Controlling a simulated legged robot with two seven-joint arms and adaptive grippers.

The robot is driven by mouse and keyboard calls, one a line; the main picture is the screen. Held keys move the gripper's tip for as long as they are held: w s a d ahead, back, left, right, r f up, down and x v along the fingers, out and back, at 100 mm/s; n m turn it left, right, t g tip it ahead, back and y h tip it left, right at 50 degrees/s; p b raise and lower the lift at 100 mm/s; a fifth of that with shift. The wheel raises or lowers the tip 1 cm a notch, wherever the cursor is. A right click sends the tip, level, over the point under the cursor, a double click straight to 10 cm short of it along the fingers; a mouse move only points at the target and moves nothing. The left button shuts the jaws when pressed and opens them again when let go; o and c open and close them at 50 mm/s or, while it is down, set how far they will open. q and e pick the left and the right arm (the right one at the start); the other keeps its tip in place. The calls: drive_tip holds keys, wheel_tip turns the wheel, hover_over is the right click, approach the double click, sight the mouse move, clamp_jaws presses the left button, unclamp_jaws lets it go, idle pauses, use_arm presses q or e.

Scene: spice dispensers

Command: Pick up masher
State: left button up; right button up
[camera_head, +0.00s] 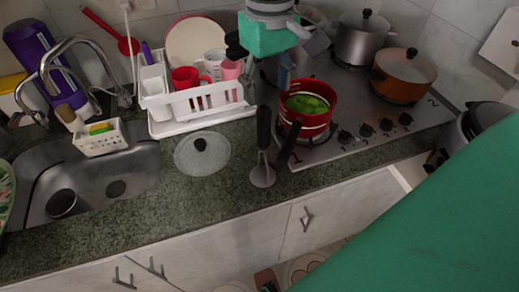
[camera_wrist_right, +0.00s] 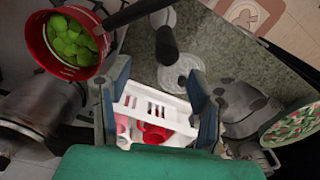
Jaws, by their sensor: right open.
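The masher (camera_head: 263,148) lies on the granite counter between the glass lid and the stove, its black handle toward the back and its grey head (camera_head: 262,176) toward the front edge. In the right wrist view its black handle (camera_wrist_right: 166,46) shows at the top, beyond my fingertips. My right gripper (camera_head: 288,62) is open and empty, above the back of the stove and apart from the masher. Its two fingers also show spread in the right wrist view (camera_wrist_right: 160,88). My left gripper is not in view.
A red pot (camera_head: 321,119) with green contents stands on the stove, its dark handle reaching close to the masher. A glass lid (camera_head: 203,155) lies to the left. A white dish rack (camera_head: 205,113), sink (camera_head: 125,168) and copper pot (camera_head: 402,76) surround. Front counter is clear.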

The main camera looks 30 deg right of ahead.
sight(263, 130)
drive_tip(key=f, duration=0.5)
drive_tip(key=shift+w+a+f, duration=0.1)
drive_tip(key=shift+a+f, duration=0.2)
drive_tip(key=shift+a, duration=0.05)
drive_tip(key=f, duration=0.4)
drive_tip(key=shift+s+a+f, duration=0.1)
drive_tip(key=shift+s+f, duration=0.15)
drive_tip(key=shift+w+f, duration=0.15)
drive_tip(key=shift+f, duration=0.1)
drive_tip(key=shift+r, duration=0.1)
drive_tip(key=c, duration=0.9)
clamp_jaws()
